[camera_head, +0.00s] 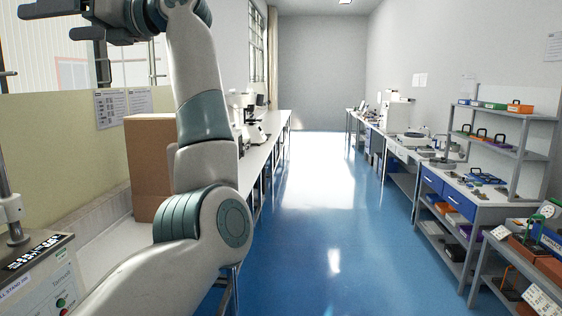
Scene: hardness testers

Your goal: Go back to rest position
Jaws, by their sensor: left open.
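My left arm rises from the bottom left of the head view and bends up at the elbow. My left gripper (57,21) is at the top left, raised high in front of the window, with its dark fingers apart and nothing visible between them. It touches nothing that I can see. My right arm and right gripper are outside the view.
A tester machine (40,270) stands at the lower left. A brown box (150,165) stands behind my left arm. A long white bench (268,140) runs along the left. Workbenches and a shelf (505,115) line the right. The blue floor aisle (322,220) is clear.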

